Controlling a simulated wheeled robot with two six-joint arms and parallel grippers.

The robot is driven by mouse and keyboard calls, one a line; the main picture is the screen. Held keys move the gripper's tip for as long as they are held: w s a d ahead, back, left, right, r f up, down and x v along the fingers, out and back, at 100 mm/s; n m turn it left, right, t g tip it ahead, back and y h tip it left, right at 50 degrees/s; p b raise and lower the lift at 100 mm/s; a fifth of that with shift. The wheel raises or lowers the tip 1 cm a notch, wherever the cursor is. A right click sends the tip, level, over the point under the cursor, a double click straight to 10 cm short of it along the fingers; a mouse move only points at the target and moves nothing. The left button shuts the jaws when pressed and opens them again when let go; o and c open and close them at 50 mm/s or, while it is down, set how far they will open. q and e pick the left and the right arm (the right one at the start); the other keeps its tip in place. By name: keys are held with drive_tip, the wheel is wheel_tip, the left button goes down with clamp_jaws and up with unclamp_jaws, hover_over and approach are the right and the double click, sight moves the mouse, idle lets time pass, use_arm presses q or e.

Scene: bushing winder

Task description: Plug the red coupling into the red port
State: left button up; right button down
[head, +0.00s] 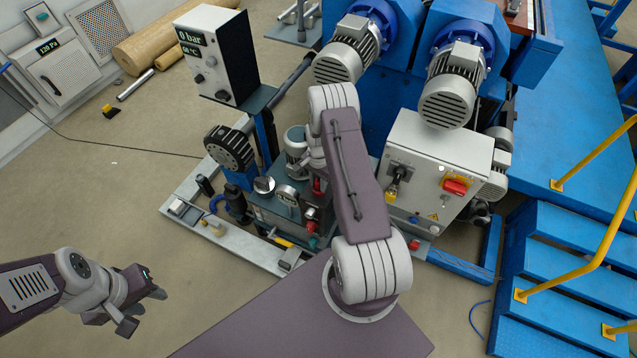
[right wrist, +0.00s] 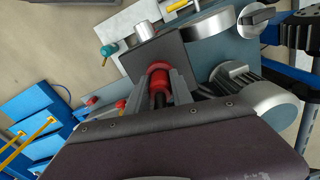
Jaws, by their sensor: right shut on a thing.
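My right gripper (right wrist: 160,90) is shut on the red coupling (right wrist: 158,80), which sits between its two grey fingers in the right wrist view with a dark part below it. The coupling is close to a dark grey block; I cannot tell whether they touch. In the head view my right arm hides most of this gripper, and a bit of red shows beside the arm. A red fitting (head: 311,213), possibly the red port, shows on the front of the hydraulic unit above a teal fitting (head: 313,243). My left gripper (head: 142,309) is open and empty over the floor.
The hydraulic unit (head: 262,208) stands on a pale base frame, with a gauge box (head: 217,55) behind. A grey control cabinet (head: 440,170) with a red switch stands to the right. Blue steps (head: 565,265) and yellow rails lie further right. Floor at left is mostly clear.

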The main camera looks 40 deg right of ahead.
drive_tip(key=shift+f, duration=0.3)
drive_tip(key=shift+r, duration=0.15)
drive_tip(key=shift+r, duration=0.4)
drive_tip(key=shift+f+b, duration=0.4)
drive_tip(key=shift+f, duration=0.25)
idle(1.2)
drive_tip(key=shift+s+r, duration=0.1)
drive_tip(key=shift+r+p, duration=0.35)
drive_tip(key=shift+p, duration=0.05)
